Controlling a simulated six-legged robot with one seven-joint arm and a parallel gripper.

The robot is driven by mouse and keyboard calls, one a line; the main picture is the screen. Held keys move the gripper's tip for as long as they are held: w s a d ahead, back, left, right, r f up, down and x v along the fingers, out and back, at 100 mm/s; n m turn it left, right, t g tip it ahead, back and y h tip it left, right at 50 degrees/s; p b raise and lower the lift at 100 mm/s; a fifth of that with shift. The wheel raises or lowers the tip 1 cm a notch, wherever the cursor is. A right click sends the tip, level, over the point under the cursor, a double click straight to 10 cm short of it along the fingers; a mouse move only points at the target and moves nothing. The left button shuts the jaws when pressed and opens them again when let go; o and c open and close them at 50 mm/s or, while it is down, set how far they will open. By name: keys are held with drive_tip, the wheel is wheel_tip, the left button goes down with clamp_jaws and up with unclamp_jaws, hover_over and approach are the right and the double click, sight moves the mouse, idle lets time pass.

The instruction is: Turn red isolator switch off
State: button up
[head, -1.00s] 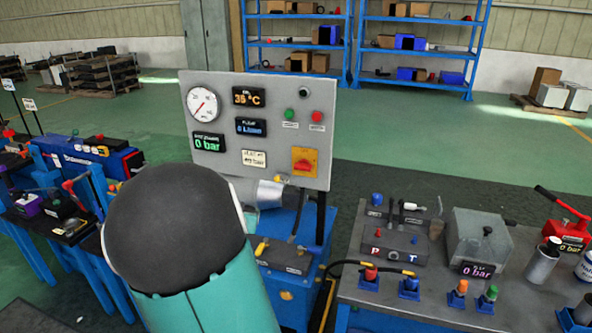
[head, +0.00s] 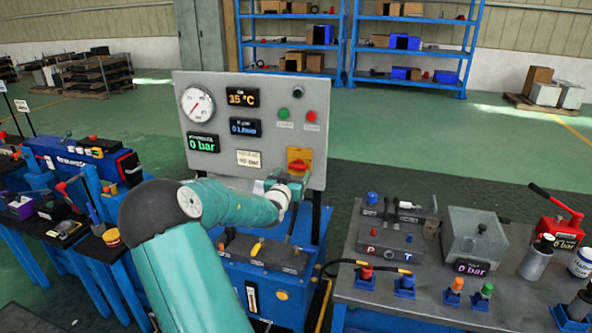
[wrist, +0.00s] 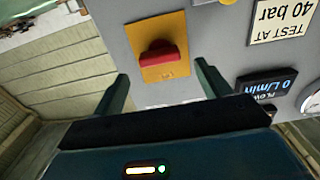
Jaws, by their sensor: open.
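The red isolator switch (head: 299,165) is a red rotary handle on a yellow-orange plate, at the lower right of the grey control panel (head: 277,92). In the wrist view the red handle (wrist: 158,57) lies horizontal in the picture, on its yellow plate (wrist: 161,30). My gripper (wrist: 160,82) is open and empty, with one finger on each side of the switch in that view. The switch appears beyond the fingertips, apart from them. In the head view my gripper (head: 291,182) is just below and in front of the switch, partly covering its lower edge.
The panel carries a round gauge (head: 197,103), several displays, and a green (head: 284,114) and a red button (head: 311,116) above the switch. A bench (head: 450,285) with fittings stands at the right. Blue shelves (head: 400,48) stand far behind.

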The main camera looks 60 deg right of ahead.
sight(297, 168)
drive_tip(key=d, duration=0.4)
drive_tip(key=shift+w+d, duration=0.2)
drive_tip(key=shift+w, duration=0.15)
drive_tip(key=c, duration=1)
